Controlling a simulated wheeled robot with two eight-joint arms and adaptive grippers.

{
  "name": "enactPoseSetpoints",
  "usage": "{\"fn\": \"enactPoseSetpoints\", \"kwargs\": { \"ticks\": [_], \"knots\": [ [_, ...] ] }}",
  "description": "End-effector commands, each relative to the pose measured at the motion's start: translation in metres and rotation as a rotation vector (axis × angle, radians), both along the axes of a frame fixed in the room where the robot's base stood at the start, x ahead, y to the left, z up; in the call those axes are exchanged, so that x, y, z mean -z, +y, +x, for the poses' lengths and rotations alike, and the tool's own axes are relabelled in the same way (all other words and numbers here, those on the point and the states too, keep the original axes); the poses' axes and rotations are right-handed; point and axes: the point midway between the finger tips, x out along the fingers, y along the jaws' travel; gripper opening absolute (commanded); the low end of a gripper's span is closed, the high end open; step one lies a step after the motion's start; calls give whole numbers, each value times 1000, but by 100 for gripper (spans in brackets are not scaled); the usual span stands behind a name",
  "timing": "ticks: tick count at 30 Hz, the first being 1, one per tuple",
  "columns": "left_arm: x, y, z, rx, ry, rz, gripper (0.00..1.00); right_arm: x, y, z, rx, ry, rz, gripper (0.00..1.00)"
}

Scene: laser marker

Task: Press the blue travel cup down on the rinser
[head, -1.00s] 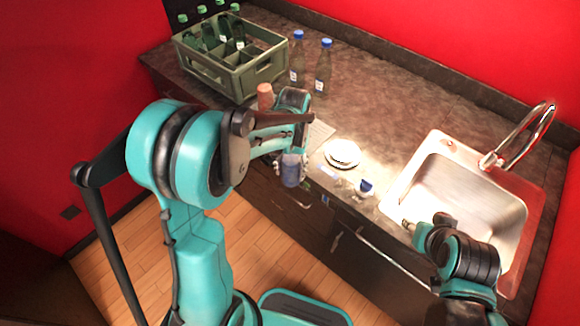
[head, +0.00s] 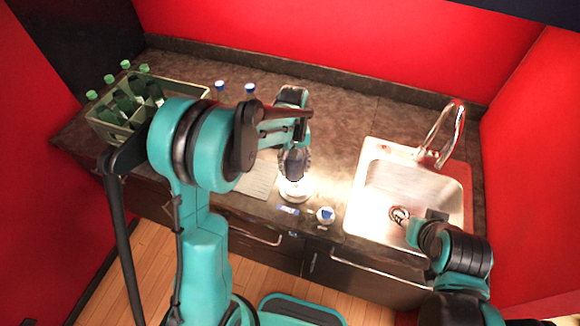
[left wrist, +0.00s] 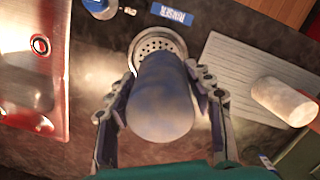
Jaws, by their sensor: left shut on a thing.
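The blue travel cup (left wrist: 161,100) is held between the two fingers of my left gripper (left wrist: 160,78), its closed, rounded end facing the left wrist camera. In the head view the cup (head: 294,163) looks dark under my left gripper (head: 293,150). The rinser (head: 295,190), a round pale disc, lies directly below the cup. In the left wrist view the rinser's perforated plate (left wrist: 153,45) is partly hidden behind the cup. I cannot tell whether the cup touches it. My right gripper (head: 424,222) is over the sink's front; its fingers are unclear.
The steel sink (head: 365,200) with its tap (head: 445,135) is to the right. A grooved mat (head: 258,180) lies left of the rinser, with a pale cup (left wrist: 283,102) on it. A small blue-and-white item (head: 326,215) and a label (left wrist: 172,14) are near. A bottle crate (head: 108,132) stands left.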

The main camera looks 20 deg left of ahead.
Motion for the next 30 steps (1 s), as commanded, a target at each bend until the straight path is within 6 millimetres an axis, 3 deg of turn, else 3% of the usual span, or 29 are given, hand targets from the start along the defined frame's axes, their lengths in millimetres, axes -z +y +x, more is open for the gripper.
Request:
{"fn": "enactPoseSetpoints", "kwargs": {
  "ticks": [8,24,30],
  "knots": [
    [6,-1,1,-18,1,0,19,3,0,0,0,0,0,40],
    [59,-1,1,-17,1,0,19,38,0,0,0,0,0,40],
    [70,-2,1,-17,1,0,19,48,0,0,0,0,0,40]
  ]
}}
